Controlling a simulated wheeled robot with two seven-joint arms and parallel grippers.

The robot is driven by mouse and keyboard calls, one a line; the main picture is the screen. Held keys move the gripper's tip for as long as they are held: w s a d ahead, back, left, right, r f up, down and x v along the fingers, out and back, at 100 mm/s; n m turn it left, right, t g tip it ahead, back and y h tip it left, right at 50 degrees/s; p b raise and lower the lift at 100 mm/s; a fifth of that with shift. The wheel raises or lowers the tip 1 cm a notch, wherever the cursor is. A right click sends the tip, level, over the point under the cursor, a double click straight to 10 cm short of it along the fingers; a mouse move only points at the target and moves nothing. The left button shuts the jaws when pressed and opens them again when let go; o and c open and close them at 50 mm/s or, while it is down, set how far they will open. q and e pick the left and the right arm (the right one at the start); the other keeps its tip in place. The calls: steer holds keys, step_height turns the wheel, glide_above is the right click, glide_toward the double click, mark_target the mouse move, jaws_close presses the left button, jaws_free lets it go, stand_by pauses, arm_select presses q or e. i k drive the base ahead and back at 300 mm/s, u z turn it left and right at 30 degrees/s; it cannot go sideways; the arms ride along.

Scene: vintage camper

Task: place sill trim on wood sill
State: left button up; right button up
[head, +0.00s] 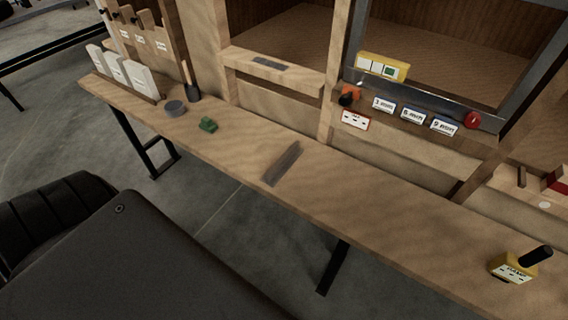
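A grey, narrow strip (282,165), which looks like the sill trim, lies on the wooden bench (350,190) near its middle, slanting across the top. A light wood sill (303,78) runs along the lower edge of the left opening behind the bench. A small flat grey piece (269,64) lies on this sill; I cannot tell what it is. The strip on the bench is apart from the sill. Neither of my grippers is in view.
A yellow block with a black handle (515,265) is at the right end. Labelled switches and a red knob (473,120) line the right opening.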

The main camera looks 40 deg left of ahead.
mark_target(269, 63)
steer(key=z, duration=0.05)
steer(key=k, duration=0.65)
steer(key=z, duration=0.1)
steer(key=i, duration=1.35)
steer(key=u, duration=0.85)
